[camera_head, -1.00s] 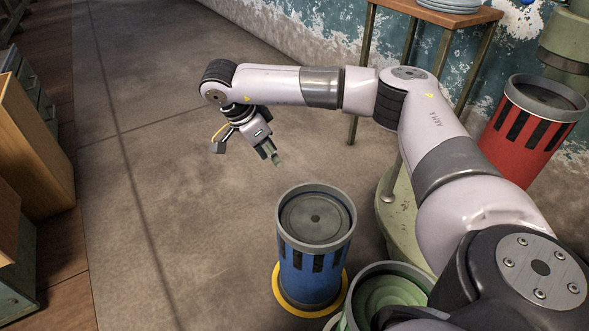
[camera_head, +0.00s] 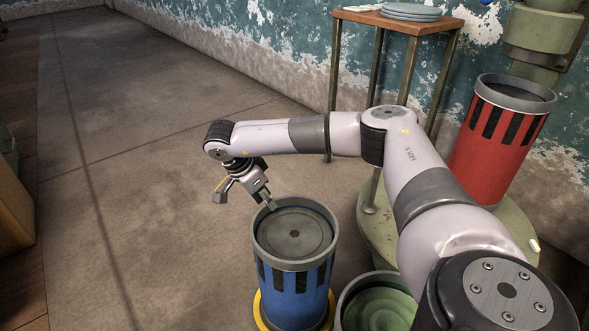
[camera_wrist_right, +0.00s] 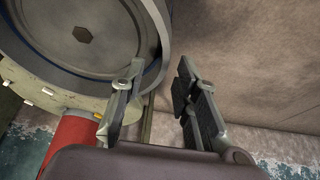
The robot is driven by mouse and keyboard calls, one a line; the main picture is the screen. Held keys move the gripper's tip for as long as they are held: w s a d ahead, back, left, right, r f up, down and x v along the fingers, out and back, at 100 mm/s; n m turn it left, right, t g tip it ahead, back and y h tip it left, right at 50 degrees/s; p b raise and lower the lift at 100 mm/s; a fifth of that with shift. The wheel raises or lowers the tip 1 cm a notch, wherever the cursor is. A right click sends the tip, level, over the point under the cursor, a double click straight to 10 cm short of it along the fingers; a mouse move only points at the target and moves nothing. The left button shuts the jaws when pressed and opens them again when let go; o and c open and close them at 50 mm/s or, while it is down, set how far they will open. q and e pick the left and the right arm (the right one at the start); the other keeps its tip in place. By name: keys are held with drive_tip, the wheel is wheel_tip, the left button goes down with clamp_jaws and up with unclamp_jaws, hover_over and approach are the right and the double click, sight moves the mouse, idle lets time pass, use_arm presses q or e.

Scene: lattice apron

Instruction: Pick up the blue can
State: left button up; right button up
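The blue can (camera_head: 293,292) stands upright, with black slots down its side and a grey rim around a recessed round lid. It stands in a yellow ring (camera_head: 262,312). My right gripper (camera_head: 271,204) is at the far left edge of its rim; the head view does not show clearly whether they touch. In the right wrist view, my right gripper (camera_wrist_right: 160,65) is open, one finger over the lid of the can (camera_wrist_right: 60,40) and the other outside the rim. Nothing is held. My left gripper is not in view.
A red can (camera_head: 497,150) stands on a round green table (camera_head: 380,228). A green round container (camera_head: 378,305) is close right of the blue can. A wooden-topped stand (camera_head: 390,20) holds stacked plates. Floor to the left is clear.

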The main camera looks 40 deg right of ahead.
drive_tip(key=b+x, duration=0.1)
drive_tip(key=x, duration=0.1)
drive_tip(key=shift+d+f, duration=0.15)
drive_tip(key=shift+f, duration=0.1)
drive_tip(key=shift+r, duration=0.1)
drive_tip(key=shift+c, duration=0.3)
clamp_jaws()
idle(0.5)
